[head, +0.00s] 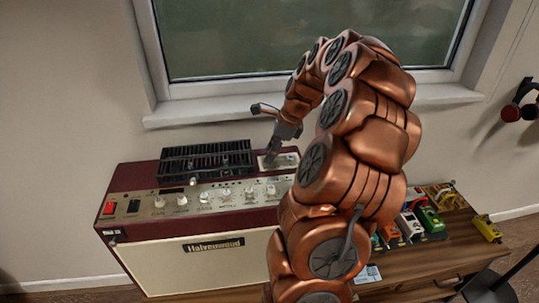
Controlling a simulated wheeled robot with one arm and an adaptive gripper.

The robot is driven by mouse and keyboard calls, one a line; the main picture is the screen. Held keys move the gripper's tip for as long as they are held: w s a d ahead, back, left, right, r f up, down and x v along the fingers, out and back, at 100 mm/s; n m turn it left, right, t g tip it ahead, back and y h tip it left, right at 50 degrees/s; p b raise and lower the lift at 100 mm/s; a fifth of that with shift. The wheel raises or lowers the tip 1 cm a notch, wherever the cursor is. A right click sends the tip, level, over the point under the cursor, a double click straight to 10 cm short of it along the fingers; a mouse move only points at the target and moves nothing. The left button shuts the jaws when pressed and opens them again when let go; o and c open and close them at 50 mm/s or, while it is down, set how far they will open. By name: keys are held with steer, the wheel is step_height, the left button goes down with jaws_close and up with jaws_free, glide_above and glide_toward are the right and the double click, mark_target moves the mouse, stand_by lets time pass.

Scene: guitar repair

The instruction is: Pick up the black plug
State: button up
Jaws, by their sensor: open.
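My gripper (270,158) points down over the right end of the amplifier's top, close above or at a small pale flat item (285,160). Its fingers are small and partly hidden in this view. I cannot make out a black plug for certain. One may be hidden by my gripper or my arm. A small dark piece (193,181) shows at the front edge of the amplifier's top, but I cannot tell what it is.
The dark red amplifier (150,178), with knobs and a cream front, stands on a wooden bench (425,262). A black slatted rack (205,160) lies on top. Several colourful pedals (430,219) sit to the right. A window sill (210,112) is behind. My arm blocks the middle.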

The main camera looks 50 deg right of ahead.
jaws_close()
stand_by(0.3)
stand_by(0.4)
